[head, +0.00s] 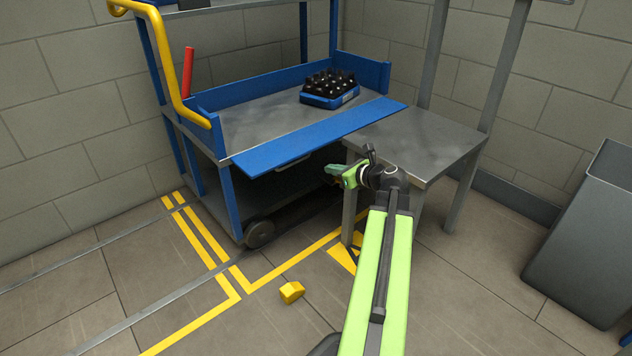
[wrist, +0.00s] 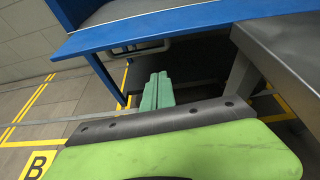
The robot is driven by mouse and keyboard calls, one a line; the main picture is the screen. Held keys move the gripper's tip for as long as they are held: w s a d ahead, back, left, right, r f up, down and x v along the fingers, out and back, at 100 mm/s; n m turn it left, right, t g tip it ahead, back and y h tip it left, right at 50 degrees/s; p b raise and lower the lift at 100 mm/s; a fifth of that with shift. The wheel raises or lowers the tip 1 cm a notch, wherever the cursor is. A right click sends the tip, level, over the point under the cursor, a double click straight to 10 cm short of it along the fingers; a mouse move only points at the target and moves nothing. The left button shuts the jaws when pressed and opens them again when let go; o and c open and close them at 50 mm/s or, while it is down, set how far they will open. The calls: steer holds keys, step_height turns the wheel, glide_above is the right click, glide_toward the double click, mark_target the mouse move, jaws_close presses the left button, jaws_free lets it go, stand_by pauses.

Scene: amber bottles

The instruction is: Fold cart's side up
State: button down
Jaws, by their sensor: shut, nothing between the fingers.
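The blue cart (head: 233,198) stands against the back wall with a yellow push handle (head: 188,70). Its front side panel (head: 315,136) is folded down and sticks out flat along the near edge of the grey deck (head: 255,122). The panel also shows across the top of the wrist view (wrist: 170,27). My gripper (head: 330,174) is shut and empty, just in front of the panel and lower than it, near the side table. Its green fingers show in the wrist view (wrist: 157,88), pointing under the panel and apart from it.
A blue crate of dark bottles (head: 332,88) stands on the deck. A grey side table (head: 422,143) is close on the right, beside my gripper. A grey bin (head: 590,235) stands far right. A yellow block (head: 291,292) lies on the floor. A red upright piece (head: 188,72) is by the handle.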

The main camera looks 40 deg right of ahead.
steer(key=d, duration=0.1)
glide_toward(308, 156)
steer(key=shift+m, duration=0.4)
steer(key=x, duration=0.4)
steer(key=shift+w, duration=0.25)
steer(key=shift+r+p, duration=0.4)
steer(key=shift+p, duration=0.1)
